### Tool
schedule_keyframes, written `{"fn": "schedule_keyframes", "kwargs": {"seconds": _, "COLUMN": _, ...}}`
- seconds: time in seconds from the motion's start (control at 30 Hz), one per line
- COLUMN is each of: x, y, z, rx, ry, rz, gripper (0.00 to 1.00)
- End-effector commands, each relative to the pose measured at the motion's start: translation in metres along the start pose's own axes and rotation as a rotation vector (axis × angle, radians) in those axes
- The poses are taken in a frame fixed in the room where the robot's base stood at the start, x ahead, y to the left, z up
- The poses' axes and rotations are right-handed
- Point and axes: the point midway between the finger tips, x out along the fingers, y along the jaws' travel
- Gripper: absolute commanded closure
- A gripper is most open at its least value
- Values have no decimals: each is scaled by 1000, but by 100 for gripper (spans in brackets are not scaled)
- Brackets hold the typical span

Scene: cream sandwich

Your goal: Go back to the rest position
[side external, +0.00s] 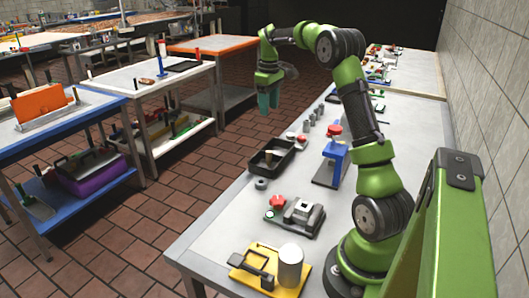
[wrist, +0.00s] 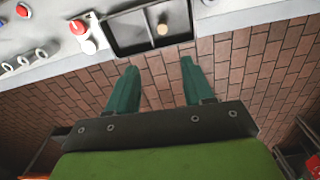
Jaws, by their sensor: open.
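My gripper (side external: 269,98) has teal fingers and hangs from my raised green arm, out past the left edge of the grey table (side external: 212,232). In the wrist view my gripper (wrist: 158,80) shows two teal fingers spread apart with nothing between them. Brick floor lies beneath the fingers. A black tray (side external: 285,157) with compartments sits on the table near that edge. The tray (wrist: 124,48) also shows at the top of the wrist view, beyond the fingertips, with a small light round piece (wrist: 162,29) in it. The fingers touch nothing.
On the table stand a blue press-like device (side external: 336,160), a grey device with a red knob (side external: 300,214), a yellow fixture with a grey cylinder (side external: 289,268), and several small cylinders (side external: 312,118). Other workbenches (side external: 145,75) stand to the left across open floor. A tiled wall (side external: 490,80) rises at right.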

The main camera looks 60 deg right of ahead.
Motion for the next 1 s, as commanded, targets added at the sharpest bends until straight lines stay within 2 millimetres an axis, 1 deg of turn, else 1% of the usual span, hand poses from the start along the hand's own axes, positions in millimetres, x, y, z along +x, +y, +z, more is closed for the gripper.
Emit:
{"fn": "schedule_keyframes", "kwargs": {"seconds": 0.03, "x": 10, "y": -2, "z": 2, "rx": 42, "ry": -5, "rz": -6, "gripper": 49}}
{"fn": "schedule_keyframes", "kwargs": {"seconds": 0.07, "x": 16, "y": -4, "z": 4, "rx": 76, "ry": -6, "rz": -11, "gripper": 49}}
{"fn": "schedule_keyframes", "kwargs": {"seconds": 0.17, "x": 14, "y": -28, "z": 10, "rx": 177, "ry": 28, "rz": -12, "gripper": 49}}
{"fn": "schedule_keyframes", "kwargs": {"seconds": 0.27, "x": 4, "y": -65, "z": 16, "rx": 252, "ry": 81, "rz": -14, "gripper": 49}}
{"fn": "schedule_keyframes", "kwargs": {"seconds": 0.3, "x": -1, "y": -81, "z": 19, "rx": 279, "ry": 105, "rz": -18, "gripper": 49}}
{"fn": "schedule_keyframes", "kwargs": {"seconds": 0.37, "x": -9, "y": -107, "z": 26, "rx": 315, "ry": 144, "rz": -26, "gripper": 49}}
{"fn": "schedule_keyframes", "kwargs": {"seconds": 0.43, "x": -18, "y": -140, "z": 36, "rx": 352, "ry": 193, "rz": -42, "gripper": 49}}
{"fn": "schedule_keyframes", "kwargs": {"seconds": 0.47, "x": -21, "y": -154, "z": 42, "rx": 367, "ry": 215, "rz": -50, "gripper": 49}}
{"fn": "schedule_keyframes", "kwargs": {"seconds": 0.5, "x": -25, "y": -172, "z": 51, "rx": 385, "ry": 244, "rz": -64, "gripper": 49}}
{"fn": "schedule_keyframes", "kwargs": {"seconds": 0.57, "x": -30, "y": -199, "z": 65, "rx": 408, "ry": 288, "rz": -88, "gripper": 49}}
{"fn": "schedule_keyframes", "kwargs": {"seconds": 0.6, "x": -32, "y": -215, "z": 76, "rx": 419, "ry": 316, "rz": -106, "gripper": 49}}
{"fn": "schedule_keyframes", "kwargs": {"seconds": 0.67, "x": -35, "y": -239, "z": 92, "rx": 431, "ry": 356, "rz": -136, "gripper": 49}}
{"fn": "schedule_keyframes", "kwargs": {"seconds": 0.7, "x": -35, "y": -254, "z": 104, "rx": 436, "ry": 382, "rz": -159, "gripper": 49}}
{"fn": "schedule_keyframes", "kwargs": {"seconds": 0.8, "x": -35, "y": -286, "z": 133, "rx": 427, "ry": 439, "rz": -215, "gripper": 49}}
{"fn": "schedule_keyframes", "kwargs": {"seconds": 0.9, "x": -34, "y": -308, "z": 157, "rx": 393, "ry": 485, "rz": -262, "gripper": 49}}
{"fn": "schedule_keyframes", "kwargs": {"seconds": 1.0, "x": -35, "y": -323, "z": 174, "rx": 340, "ry": 518, "rz": -293, "gripper": 49}}
